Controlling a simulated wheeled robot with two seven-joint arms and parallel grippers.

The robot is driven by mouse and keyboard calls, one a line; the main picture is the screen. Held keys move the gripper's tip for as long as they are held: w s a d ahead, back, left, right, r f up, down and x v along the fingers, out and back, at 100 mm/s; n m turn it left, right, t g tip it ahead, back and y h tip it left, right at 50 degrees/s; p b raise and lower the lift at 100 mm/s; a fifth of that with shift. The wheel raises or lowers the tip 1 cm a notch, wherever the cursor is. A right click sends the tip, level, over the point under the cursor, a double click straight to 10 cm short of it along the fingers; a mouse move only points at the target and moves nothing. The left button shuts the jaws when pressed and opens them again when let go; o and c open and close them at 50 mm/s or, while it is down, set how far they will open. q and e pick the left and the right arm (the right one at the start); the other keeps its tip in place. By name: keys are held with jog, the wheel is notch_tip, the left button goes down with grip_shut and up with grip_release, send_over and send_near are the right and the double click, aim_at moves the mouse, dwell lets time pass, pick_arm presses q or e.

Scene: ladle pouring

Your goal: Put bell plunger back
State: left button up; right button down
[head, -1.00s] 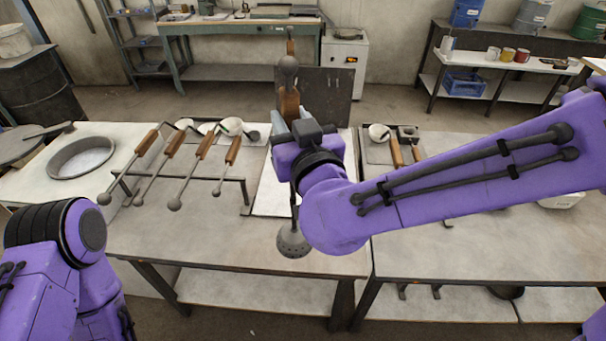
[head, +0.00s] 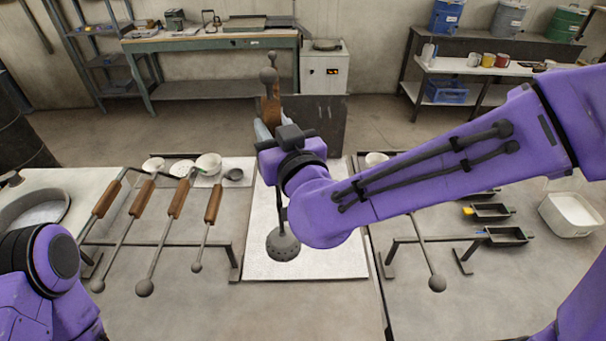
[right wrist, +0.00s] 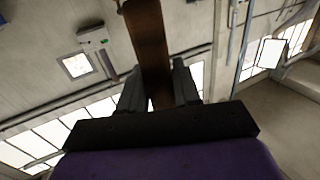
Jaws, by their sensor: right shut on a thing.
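The bell plunger has a wooden handle (head: 271,104) with a dark ball at its top end. Its dark perforated bell (head: 283,245) hangs at the lower end, below my right arm. My right gripper (head: 268,130) is shut on the wooden handle, which also shows between its fingers in the right wrist view (right wrist: 148,45). The plunger is roughly upright, with the bell in front of a pale board (head: 325,262) on the table; I cannot tell its height above it. My arm hides the middle of the rod. My left gripper is out of view.
A rack (head: 234,262) at left holds several wooden-handled tools. A rack (head: 388,262) at right bears a ball-ended rod (head: 425,250). White bowls (head: 208,164) stand behind the left rack. A dark upright panel (head: 325,120) stands behind the board. Small black moulds (head: 505,236) lie at right.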

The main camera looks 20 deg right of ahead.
jog(key=w+d+f+b, duration=0.2)
jog(key=w+d+f, duration=0.6)
jog(key=f, duration=0.3)
jog(key=shift+w+f, duration=0.15)
jog(key=shift+f, duration=0.25)
jog(key=shift+d+f, duration=0.1)
jog(key=shift+f, duration=0.05)
jog(key=c, duration=0.8)
grip_release()
